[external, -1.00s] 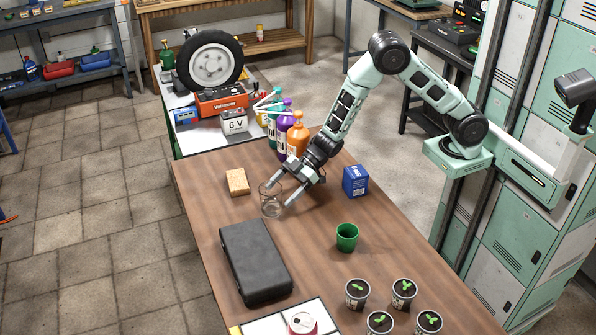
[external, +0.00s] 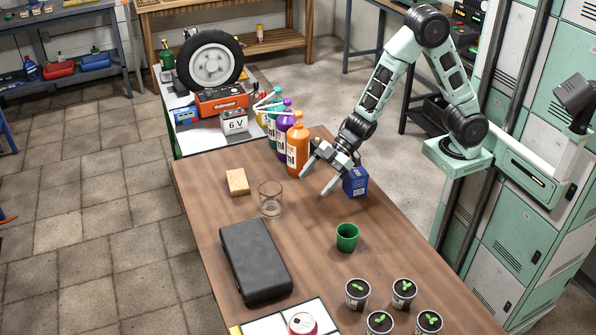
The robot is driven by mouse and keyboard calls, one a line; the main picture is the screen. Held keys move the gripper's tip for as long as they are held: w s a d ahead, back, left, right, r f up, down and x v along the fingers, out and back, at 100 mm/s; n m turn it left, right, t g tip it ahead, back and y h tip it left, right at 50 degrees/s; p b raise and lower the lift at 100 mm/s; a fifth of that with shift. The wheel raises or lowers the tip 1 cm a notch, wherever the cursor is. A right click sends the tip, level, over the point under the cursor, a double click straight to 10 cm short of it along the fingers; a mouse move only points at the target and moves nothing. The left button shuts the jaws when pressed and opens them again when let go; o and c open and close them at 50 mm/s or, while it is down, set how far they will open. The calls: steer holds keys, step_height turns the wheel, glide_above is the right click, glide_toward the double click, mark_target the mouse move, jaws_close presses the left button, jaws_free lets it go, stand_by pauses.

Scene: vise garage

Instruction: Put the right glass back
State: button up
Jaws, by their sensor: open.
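A clear glass (external: 270,200) stands upright on the brown wooden table (external: 205,205), between the tan block and the black case. It is the only clear glass that I see. A green cup (external: 347,237) stands upright to its right and nearer the front. My gripper (external: 315,180) is open and empty above the table, to the right of the clear glass and apart from it. Its fingers are just left of a blue box (external: 356,181), which they partly overlap in the picture.
Orange (external: 298,146), purple and teal pump bottles stand behind my gripper. A tan block (external: 237,182) lies left of the glass and a black case (external: 255,262) in front of it. Several potted seedlings (external: 403,292) and a red-rimmed can (external: 302,324) stand at the front.

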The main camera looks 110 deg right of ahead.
steer(key=s+a+r+n+g, duration=0.1)
steer(key=s+a+g, duration=0.1)
steer(key=s+a, duration=0.3)
steer(key=s+a+r+g, duration=0.1)
steer(key=s+a, duration=0.1)
steer(key=a, duration=0.5)
steer(key=s+a+r+n+g+h, duration=0.1)
steer(key=s+a+g, duration=0.2)
steer(key=s, duration=1)
steer(key=s+a+n+g, duration=0.2)
steer(key=s+a+g, duration=0.2)
steer(key=s, duration=1)
steer(key=a, duration=0.3)
steer(key=shift+a+r+n+h, duration=0.3)
steer(key=shift+a+r+h, duration=0.05)
steer(key=shift+r+h, duration=0.05)
steer(key=shift+s+r, duration=0.1)
